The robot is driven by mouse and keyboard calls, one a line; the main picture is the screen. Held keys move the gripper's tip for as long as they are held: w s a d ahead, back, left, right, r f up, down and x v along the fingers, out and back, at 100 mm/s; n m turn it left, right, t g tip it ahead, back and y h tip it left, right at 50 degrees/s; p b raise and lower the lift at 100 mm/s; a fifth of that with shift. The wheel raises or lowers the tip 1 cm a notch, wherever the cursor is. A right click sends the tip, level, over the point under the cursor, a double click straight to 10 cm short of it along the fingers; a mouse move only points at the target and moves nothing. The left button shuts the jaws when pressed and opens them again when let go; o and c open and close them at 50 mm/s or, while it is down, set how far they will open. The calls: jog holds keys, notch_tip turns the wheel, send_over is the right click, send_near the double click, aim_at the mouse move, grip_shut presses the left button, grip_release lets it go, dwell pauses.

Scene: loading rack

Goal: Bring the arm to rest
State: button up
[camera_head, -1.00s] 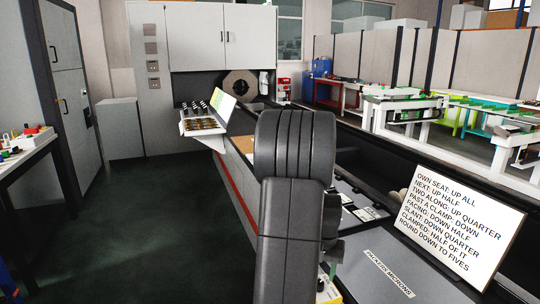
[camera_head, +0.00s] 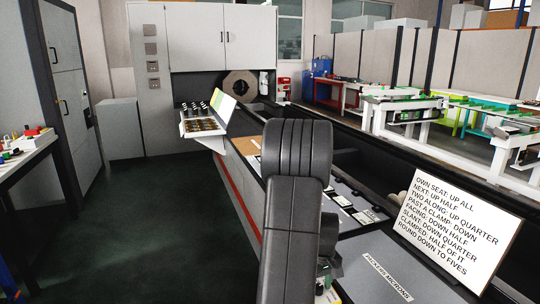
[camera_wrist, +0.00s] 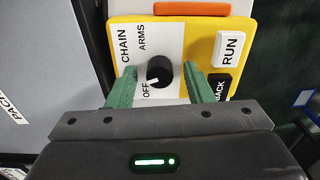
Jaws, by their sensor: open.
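My gripper (camera_wrist: 160,69) is open in the wrist view, its two green fingers apart on either side of a black knob (camera_wrist: 163,76). The knob sits on a white plate marked CHAIN, ARMS and OFF, and its white pointer is at OFF. I see gaps between the fingers and the knob, but cannot tell its depth from the fingertips. The plate is on a yellow control box (camera_wrist: 205,42). In the head view my arm (camera_head: 293,190) stands bent in the middle, hiding most of my gripper and the box.
The control box also has a white RUN button (camera_wrist: 229,49), a black BACK button (camera_wrist: 220,87) and an orange bar (camera_wrist: 192,9). A sign with writing (camera_head: 458,228) stands at the right of the rack. A tray of parts (camera_head: 203,124) is farther back. The floor at left is clear.

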jog(key=shift+r+n, duration=0.3)
jog(key=shift+r, duration=0.05)
notch_tip(320, 180, up, 9)
jog(key=shift+b, duration=0.3)
jog(key=shift+r, duration=0.1)
